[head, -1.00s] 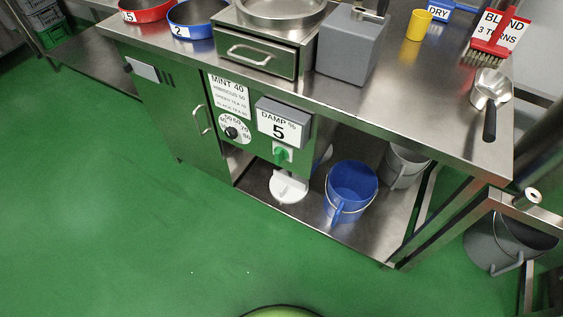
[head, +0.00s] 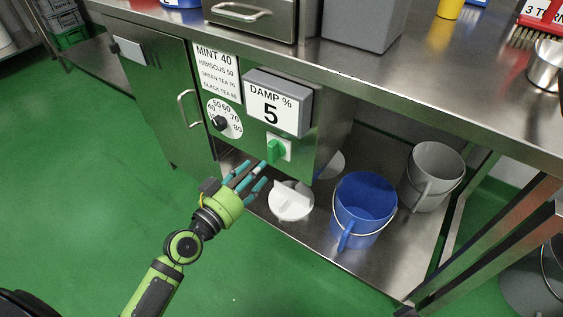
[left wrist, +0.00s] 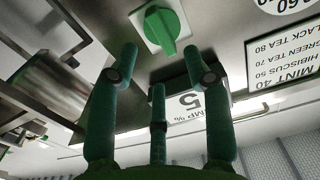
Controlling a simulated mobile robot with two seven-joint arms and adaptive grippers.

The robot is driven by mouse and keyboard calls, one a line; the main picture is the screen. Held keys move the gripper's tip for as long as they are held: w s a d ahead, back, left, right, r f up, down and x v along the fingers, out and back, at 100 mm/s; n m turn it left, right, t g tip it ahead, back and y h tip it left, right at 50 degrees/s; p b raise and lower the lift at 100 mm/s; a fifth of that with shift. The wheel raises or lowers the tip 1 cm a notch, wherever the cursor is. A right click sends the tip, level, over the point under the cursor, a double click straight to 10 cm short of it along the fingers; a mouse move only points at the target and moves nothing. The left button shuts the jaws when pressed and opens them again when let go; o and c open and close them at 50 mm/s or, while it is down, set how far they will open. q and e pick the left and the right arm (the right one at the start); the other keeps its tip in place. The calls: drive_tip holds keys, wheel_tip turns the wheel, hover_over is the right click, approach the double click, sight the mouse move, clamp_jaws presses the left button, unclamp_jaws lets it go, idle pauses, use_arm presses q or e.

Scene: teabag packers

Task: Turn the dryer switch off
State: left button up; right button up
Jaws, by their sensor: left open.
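The dryer switch (head: 276,151) is a green rotary knob on a white plate, below the "DAMP % 5" display (head: 271,103) on the steel cabinet front. In the left wrist view the switch (left wrist: 161,29) sits at the top, just beyond the fingertips, and is upside down. My left gripper (head: 258,176) is open and empty, just below and left of the switch, apart from it. In the left wrist view its fingers (left wrist: 160,65) are spread toward the switch. My right gripper is out of view.
A temperature dial (head: 221,122) is left of the switch, with a cabinet handle (head: 187,109) farther left. On the low shelf stand a white scoop-like item (head: 291,201), a blue bucket (head: 364,203) and a grey bucket (head: 435,172). Green floor in front is clear.

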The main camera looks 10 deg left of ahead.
sight(271, 155)
use_arm(q)
drive_tip(key=x, duration=0.5)
drive_tip(key=shift+w+r+p, duration=0.15)
drive_tip(key=shift+w+p, duration=0.15)
drive_tip(key=shift+w+d, duration=0.3)
drive_tip(key=shift+w, duration=0.3)
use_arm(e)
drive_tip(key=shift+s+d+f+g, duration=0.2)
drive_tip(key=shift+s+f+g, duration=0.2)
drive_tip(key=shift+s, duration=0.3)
use_arm(q)
clamp_jaws()
